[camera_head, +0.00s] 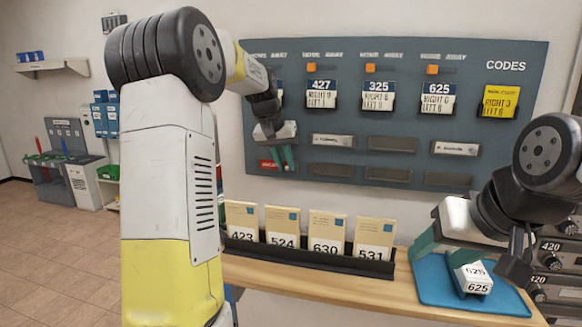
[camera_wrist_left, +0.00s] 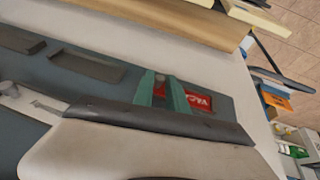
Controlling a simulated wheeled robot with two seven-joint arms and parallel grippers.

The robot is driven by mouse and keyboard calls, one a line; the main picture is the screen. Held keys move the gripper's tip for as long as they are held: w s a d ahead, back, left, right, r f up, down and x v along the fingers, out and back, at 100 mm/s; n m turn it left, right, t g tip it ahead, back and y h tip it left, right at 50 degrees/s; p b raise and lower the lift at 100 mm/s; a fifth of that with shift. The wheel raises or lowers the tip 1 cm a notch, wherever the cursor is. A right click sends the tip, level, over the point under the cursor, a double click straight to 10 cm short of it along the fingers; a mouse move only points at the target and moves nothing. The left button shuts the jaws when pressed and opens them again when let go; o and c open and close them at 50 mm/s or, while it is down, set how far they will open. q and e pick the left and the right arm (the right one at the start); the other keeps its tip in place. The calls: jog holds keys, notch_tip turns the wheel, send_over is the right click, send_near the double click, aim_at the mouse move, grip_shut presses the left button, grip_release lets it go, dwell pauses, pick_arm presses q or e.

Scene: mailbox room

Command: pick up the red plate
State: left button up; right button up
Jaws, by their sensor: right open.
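The red plate (camera_head: 268,164) is low on the left part of the grey-blue wall board. It also shows in the left wrist view (camera_wrist_left: 199,100) with part of its white lettering visible. My left gripper (camera_head: 282,157) is at the plate, with its two green fingers partly covering it. In the left wrist view the fingers (camera_wrist_left: 163,92) stand apart with some red between them; contact cannot be told. My right gripper (camera_head: 474,254) is open above the blue mat (camera_head: 432,283), around or just over a white block marked 625 (camera_head: 473,276).
A black rack (camera_head: 310,257) with several numbered envelopes stands on the wooden shelf (camera_head: 370,291) below the board. Grey plates (camera_head: 333,140) and numbered cards (camera_head: 378,96) are on the board. Mailboxes (camera_head: 556,270) stand at the right edge.

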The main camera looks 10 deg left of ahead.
pick_arm(q)
jog(key=shift+w+f, duration=0.1)
jog(key=shift+f, duration=0.1)
grip_shut()
jog(key=shift+r, duration=0.15)
